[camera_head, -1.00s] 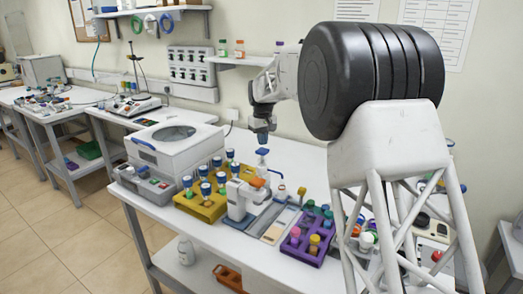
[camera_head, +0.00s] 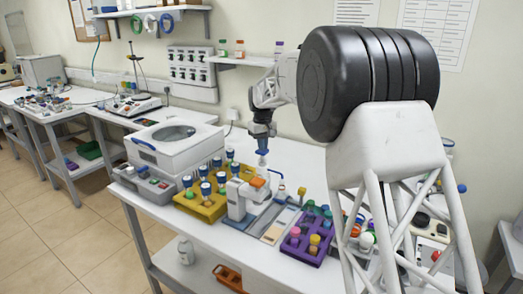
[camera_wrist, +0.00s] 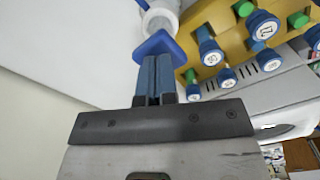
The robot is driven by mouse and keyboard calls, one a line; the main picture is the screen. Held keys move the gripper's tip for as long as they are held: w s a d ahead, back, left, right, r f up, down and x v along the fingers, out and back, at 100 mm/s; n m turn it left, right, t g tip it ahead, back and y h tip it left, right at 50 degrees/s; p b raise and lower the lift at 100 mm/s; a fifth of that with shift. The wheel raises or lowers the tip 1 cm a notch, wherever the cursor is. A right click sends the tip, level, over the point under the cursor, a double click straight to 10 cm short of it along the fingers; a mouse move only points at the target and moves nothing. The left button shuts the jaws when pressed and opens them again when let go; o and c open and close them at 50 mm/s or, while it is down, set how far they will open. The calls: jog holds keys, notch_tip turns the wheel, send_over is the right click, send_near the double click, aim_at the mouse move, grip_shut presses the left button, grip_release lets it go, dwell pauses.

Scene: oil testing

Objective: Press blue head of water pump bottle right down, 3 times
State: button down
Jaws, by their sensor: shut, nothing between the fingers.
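The pump bottle has a blue head (camera_head: 262,151) on a white neck and stands behind the small white device on the table. In the wrist view the blue head (camera_wrist: 158,44) is a flat blue piece with the white bottle part (camera_wrist: 160,18) beyond it. My gripper (camera_head: 262,143) points down right above the head. In the wrist view my gripper (camera_wrist: 154,60) is shut and empty, with its fingertips at the near edge of the head. The tips seem to touch the head. The lower bottle is largely hidden behind the white device.
A yellow rack (camera_head: 203,212) with blue-capped tubes stands left of the bottle. The white device (camera_head: 238,208) with an orange top is in front of it. A purple rack (camera_head: 307,256) stands to the right. The table behind the bottle is clear.

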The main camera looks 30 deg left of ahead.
jog(key=shift+f, duration=1.35)
jog(key=shift+r, duration=2.4)
jog(key=shift+r, duration=0.1)
jog(key=shift+r, duration=1.15)
jog(key=shift+d, duration=0.1)
